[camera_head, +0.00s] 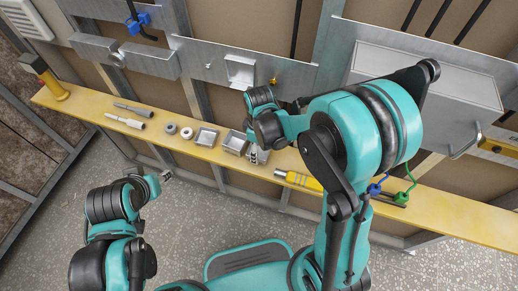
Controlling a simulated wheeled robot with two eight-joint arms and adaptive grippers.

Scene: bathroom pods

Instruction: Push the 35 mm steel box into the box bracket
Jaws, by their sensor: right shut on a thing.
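My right gripper (257,154) points down at the shelf, at the right end of a row of open square metal boxes. It is shut on a small grey metal thing, apparently a steel box, mostly hidden by the fingers and wrist. Two open metal boxes, one on the left (205,138) and one next to the gripper (235,142), stand on the yellow shelf. A pale square box-shaped fitting (240,72) sits on the horizontal steel rail above; I cannot tell if it is the box bracket. My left gripper (166,175) hangs in front of the shelf, its fingers too small to judge.
The yellow shelf (85,107) also holds grey cylindrical tools (125,121), small rings (178,131), a yellow tool (302,180) and a yellow-handled tool at the left. Blue and green clips lie at the right. A steel rail (205,58) and a large panel (425,80) are behind.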

